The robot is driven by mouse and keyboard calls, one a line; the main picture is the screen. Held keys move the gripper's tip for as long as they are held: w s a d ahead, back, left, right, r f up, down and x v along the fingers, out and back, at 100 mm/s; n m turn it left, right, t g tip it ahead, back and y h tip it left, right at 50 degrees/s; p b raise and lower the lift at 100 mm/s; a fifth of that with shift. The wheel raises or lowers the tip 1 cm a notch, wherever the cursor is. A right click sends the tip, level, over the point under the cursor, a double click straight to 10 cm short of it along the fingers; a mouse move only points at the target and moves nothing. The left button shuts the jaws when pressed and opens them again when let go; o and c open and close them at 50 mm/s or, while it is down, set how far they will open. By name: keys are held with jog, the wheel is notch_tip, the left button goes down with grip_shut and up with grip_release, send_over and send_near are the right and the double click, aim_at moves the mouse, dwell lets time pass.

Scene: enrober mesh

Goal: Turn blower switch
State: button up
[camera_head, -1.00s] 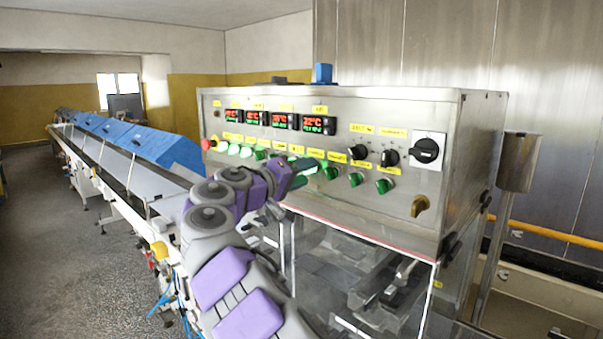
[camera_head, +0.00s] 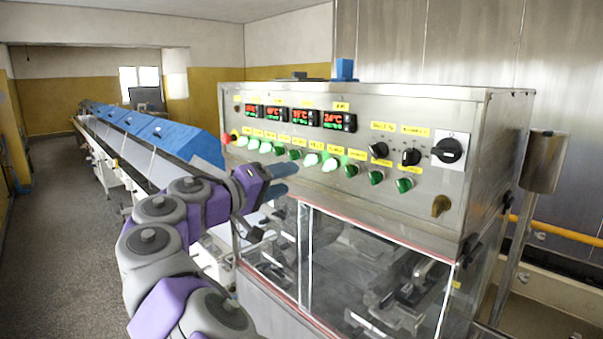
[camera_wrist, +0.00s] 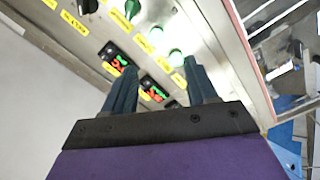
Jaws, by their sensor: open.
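The control panel (camera_head: 300,95) carries a row of green switches, some glowing, such as the lit switch (camera_head: 330,165), and some dark, such as the dark switch (camera_head: 376,178). Yellow labels sit above them, too small to read surely, so I cannot tell which is the blower switch. My gripper (camera_head: 283,180) is open and empty, left of and in front of the panel, below the lit switches. In the wrist view my gripper (camera_wrist: 160,85) has two separated blue fingers, with a dark green switch (camera_wrist: 132,10) and a lit switch (camera_wrist: 176,57) beyond them.
Black knobs (camera_head: 379,150) and a black rotary switch (camera_head: 448,151) are on the panel's right. A red button (camera_head: 226,138) is at its left end. A clear-walled enclosure (camera_head: 340,260) lies below. A conveyor with blue covers (camera_head: 150,130) runs back left; open floor lies beside it.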

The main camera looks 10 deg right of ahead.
jog(key=v, duration=0.5)
jog(key=shift+s+a, duration=0.1)
